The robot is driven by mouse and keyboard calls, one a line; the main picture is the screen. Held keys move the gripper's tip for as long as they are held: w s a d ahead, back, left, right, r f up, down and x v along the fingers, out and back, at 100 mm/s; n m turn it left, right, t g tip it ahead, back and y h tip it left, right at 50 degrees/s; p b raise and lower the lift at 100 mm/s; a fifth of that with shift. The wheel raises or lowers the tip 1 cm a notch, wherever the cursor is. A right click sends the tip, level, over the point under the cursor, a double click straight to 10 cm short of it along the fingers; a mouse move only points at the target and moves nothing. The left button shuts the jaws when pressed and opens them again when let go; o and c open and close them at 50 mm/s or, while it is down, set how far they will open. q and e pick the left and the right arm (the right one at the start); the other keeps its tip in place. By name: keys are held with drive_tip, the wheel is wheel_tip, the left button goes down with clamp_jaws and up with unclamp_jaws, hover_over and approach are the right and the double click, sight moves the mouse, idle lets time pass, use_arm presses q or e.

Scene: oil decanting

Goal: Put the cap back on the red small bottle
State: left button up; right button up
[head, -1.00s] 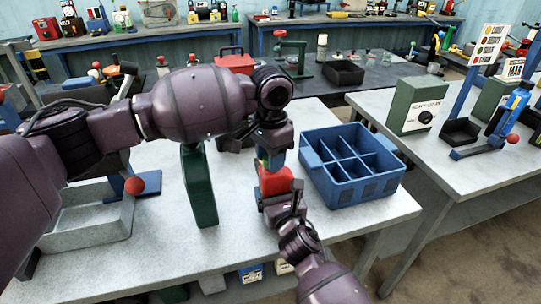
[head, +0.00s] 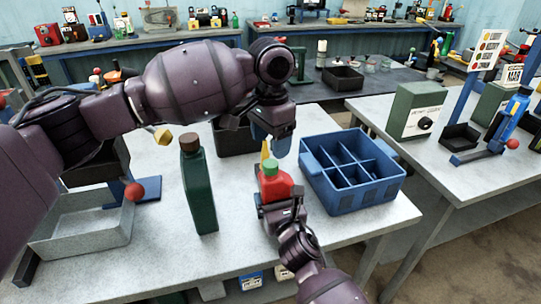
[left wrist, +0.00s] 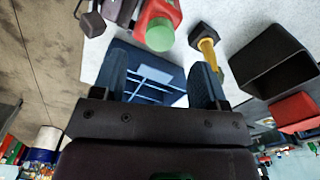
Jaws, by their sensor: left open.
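The red small bottle (head: 274,187) stands upright above the front of the table, with a green cap (head: 270,168) seated on its top. My right gripper (head: 283,207) is closed around the bottle's lower part. The bottle (left wrist: 157,12) and cap (left wrist: 160,36) also show at the top of the left wrist view. My left gripper (head: 271,140) is above and behind the cap, apart from it. Its two blue fingers are spread and empty in the left wrist view (left wrist: 158,72).
A blue divided crate (head: 350,195) stands right of the bottle. A tall dark green bottle (head: 199,195) stands to its left. A yellow funnel-like piece (left wrist: 207,50) and a black bin (left wrist: 272,62) are close by. A grey tray (head: 85,235) lies at the left.

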use_arm(q)
wheel_tip(320, 180, up, 6)
drive_tip(key=shift+f, duration=0.1)
idle(0.4)
use_arm(e)
drive_tip(key=o, duration=1.4)
drive_tip(key=shift+o, duration=0.2)
use_arm(q)
drive_tip(key=shift+s+r+p, duration=0.1)
drive_tip(key=shift+r+p, duration=0.4)
drive_tip(key=shift+r, duration=0.45)
use_arm(e)
drive_tip(key=v, duration=1.1)
drive_tip(key=shift+r, duration=0.1)
drive_tip(key=shift+w, duration=0.1)
use_arm(q)
drive_tip(key=shift+s, duration=0.1)
